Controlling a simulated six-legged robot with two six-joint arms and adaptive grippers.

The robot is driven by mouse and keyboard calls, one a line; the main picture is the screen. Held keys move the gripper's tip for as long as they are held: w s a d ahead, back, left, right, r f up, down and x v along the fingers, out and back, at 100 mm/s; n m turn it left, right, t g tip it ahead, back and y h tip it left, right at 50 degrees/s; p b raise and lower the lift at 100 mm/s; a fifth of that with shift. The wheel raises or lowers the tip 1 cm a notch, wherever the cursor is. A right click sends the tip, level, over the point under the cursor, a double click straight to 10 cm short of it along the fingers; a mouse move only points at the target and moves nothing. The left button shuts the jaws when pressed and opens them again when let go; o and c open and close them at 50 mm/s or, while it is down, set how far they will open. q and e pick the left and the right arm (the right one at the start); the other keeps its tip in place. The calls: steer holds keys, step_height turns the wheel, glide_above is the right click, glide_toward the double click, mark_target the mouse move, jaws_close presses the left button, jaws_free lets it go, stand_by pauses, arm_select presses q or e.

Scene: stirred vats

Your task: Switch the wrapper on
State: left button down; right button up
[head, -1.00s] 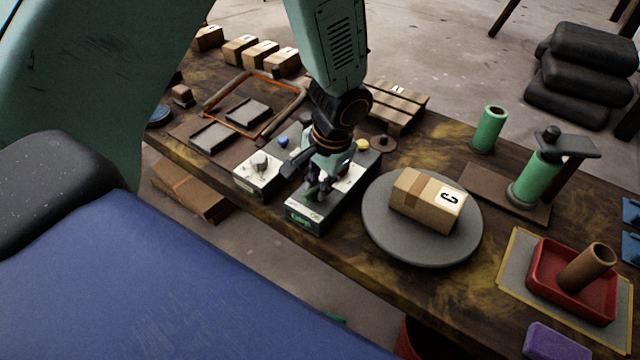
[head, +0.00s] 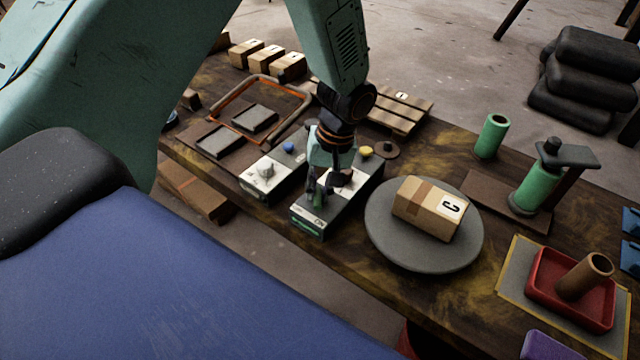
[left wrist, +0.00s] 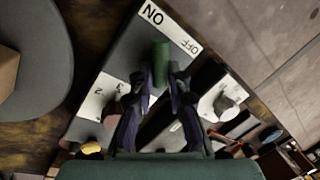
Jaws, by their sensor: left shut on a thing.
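The wrapper's control box (head: 308,226) is dark with white label plates and stands near the table's front edge. In the left wrist view its plate (left wrist: 171,27) reads ON and OFF. My left gripper (head: 320,192) points down over this box. Its fingers (left wrist: 160,88) are closed around the green switch handle (left wrist: 160,60), which lies below the ON/OFF plate in that view. I cannot tell which position the switch is in. A numbered dial plate (left wrist: 98,97) and a yellow button (head: 365,151) are on the same box. My right gripper is not in view.
A second control box (head: 262,178) with a pale knob stands close on the left. Green film rolls (head: 490,137) and a red tray (head: 565,300) are further right.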

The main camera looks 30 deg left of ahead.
arm_select(q)
steer(key=shift+s+f+n, duration=0.2)
steer(key=shift+s+n, duration=0.2)
steer(key=shift+n, duration=0.2)
steer(key=c, duration=1.7)
jaws_free()
steer(key=o, duration=0.3)
steer(key=shift+w+d+r, duration=0.1)
steer(key=shift+d, duration=0.05)
steer(key=shift+o, duration=0.6)
steer(key=shift+w, duration=0.1)
step_height(320, 180, up, 12)
steer(key=w+d, duration=0.1)
steer(key=shift+w+d, duration=0.25)
steer(key=shift+w, duration=0.05)
